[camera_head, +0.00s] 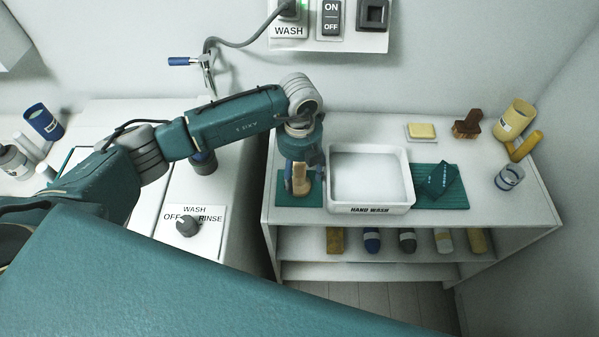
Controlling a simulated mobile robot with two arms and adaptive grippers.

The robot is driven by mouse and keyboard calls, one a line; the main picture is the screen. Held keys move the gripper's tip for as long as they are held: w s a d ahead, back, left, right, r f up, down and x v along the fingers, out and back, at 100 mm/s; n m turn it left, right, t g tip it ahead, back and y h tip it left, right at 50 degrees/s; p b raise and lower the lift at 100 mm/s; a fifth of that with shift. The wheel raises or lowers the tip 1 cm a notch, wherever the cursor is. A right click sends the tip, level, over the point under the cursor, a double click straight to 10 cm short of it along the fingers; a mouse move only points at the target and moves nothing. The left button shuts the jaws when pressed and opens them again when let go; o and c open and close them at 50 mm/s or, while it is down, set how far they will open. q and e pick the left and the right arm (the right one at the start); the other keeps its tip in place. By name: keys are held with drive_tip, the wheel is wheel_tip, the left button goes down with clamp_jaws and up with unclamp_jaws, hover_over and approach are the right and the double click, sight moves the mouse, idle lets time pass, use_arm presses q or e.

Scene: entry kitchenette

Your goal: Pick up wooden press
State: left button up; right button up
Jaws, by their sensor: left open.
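The wooden press (300,174), a light tan upright piece, stands on a dark green mat (285,199) at the left end of the white counter. My left gripper (301,183) points down over the press from above. Its fingers are open and appear to be on either side of the press; I cannot tell whether they touch it. The gripper hides the upper part of the press. My right gripper is not in view.
A white basin (371,209) marked HAND WASH stands just right of the press. A washer panel (205,234) is at left.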

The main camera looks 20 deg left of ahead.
use_arm(q)
drive_tip(key=shift+f, duration=0.4)
drive_tip(key=shift+w, duration=0.1)
clamp_jaws()
drive_tip(key=shift+r, duration=0.1)
wheel_tip(320, 180, up, 20)
drive_tip(key=b, duration=0.5)
drive_tip(key=c, duration=0.7)
unclamp_jaws()
clamp_jaws()
